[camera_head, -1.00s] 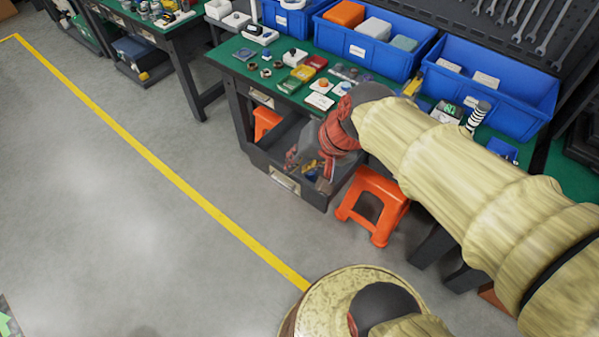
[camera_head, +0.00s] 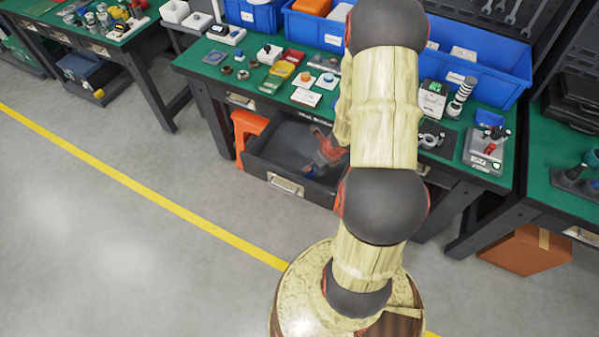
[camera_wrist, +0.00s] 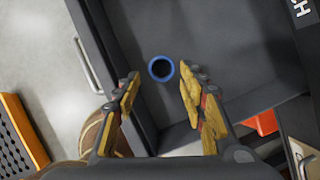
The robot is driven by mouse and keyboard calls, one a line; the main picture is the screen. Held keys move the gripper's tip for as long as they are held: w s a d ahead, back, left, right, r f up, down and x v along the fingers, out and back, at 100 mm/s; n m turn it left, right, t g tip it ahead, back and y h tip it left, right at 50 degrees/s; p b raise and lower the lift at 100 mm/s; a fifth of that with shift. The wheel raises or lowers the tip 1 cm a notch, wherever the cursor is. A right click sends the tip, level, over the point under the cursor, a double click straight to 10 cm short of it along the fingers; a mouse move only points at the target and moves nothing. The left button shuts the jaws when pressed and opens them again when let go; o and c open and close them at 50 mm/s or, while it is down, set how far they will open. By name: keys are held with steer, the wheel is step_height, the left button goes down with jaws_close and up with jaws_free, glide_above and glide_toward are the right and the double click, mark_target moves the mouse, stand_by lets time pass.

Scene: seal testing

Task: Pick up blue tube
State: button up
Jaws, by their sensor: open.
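The blue tube (camera_wrist: 161,68) shows in the wrist view as a blue ring with a dark centre, seen end-on. It lies within the dark open drawer (camera_wrist: 235,45). My gripper (camera_wrist: 159,77) is open, with one yellow-padded finger at each side of the ring in the picture. I cannot tell the gap in depth between fingertips and tube. In the head view, my gripper (camera_head: 325,150) hangs over the same drawer (camera_head: 262,152), partly hidden by my arm.
The drawer walls surround my gripper closely. An orange stool (camera_head: 248,124) stands by the drawer's left side. The green workbench (camera_head: 225,72) above carries small parts and blue bins (camera_head: 315,30). The floor to the left is clear.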

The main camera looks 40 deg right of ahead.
steer(key=b+x, duration=0.1)
steer(key=x, duration=0.1)
steer(key=b+x, duration=0.1)
steer(key=x, duration=0.1)
steer(key=b+x, duration=0.1)
steer(key=x, duration=0.2)
steer(key=shift+s+d+f, duration=0.1)
steer(key=shift+s+f, duration=0.1)
steer(key=shift+s, duration=0.2)
steer(key=shift+w+f+b, duration=0.3)
steer(key=shift+f+b, duration=0.15)
steer(key=shift+f, duration=0.05)
steer(key=shift+c, duration=1.4)
steer(key=c, duration=0.7)
